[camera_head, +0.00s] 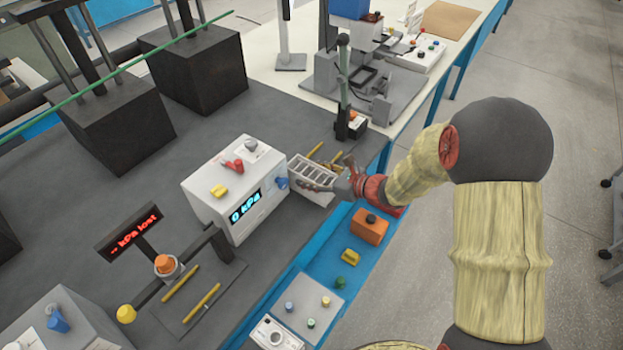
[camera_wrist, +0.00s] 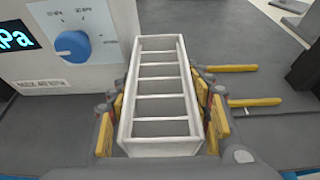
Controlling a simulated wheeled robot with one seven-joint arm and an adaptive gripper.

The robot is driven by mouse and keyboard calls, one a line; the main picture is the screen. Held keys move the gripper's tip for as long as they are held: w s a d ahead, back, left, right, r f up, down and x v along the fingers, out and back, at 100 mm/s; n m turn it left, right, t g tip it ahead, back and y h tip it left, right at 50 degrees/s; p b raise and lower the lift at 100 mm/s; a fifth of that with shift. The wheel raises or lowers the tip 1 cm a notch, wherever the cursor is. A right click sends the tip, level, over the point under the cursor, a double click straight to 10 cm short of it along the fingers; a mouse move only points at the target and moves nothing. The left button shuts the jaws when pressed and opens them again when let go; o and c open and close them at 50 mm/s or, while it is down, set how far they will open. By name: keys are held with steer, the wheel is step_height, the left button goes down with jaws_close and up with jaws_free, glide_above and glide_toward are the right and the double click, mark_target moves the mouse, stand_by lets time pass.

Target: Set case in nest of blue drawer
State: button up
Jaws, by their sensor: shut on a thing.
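The case is a white open rack with a row of compartments, beside the white gauge box in the head view (camera_head: 311,173). It fills the middle of the wrist view (camera_wrist: 161,142), and its visible compartments look empty. My gripper (camera_head: 336,183) is shut on the case, with yellow-padded fingers on both long sides in the wrist view (camera_wrist: 162,108). I cannot tell whether the case touches the dark bench. A long blue surface, apparently the blue drawer (camera_head: 329,258), runs along the front of the bench. I cannot make out a nest in it.
The gauge box (camera_head: 237,190) reads 0 kPa and stands close left of the case. Yellow bars (camera_wrist: 230,68) lie to the case's right. An orange block (camera_head: 370,226), a yellow piece (camera_head: 350,257) and a green knob (camera_head: 340,283) sit on the blue surface. A post (camera_head: 344,90) stands behind.

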steer(key=shift+f, duration=0.15)
steer(key=o, duration=1.4)
steer(key=shift+o, duration=0.4)
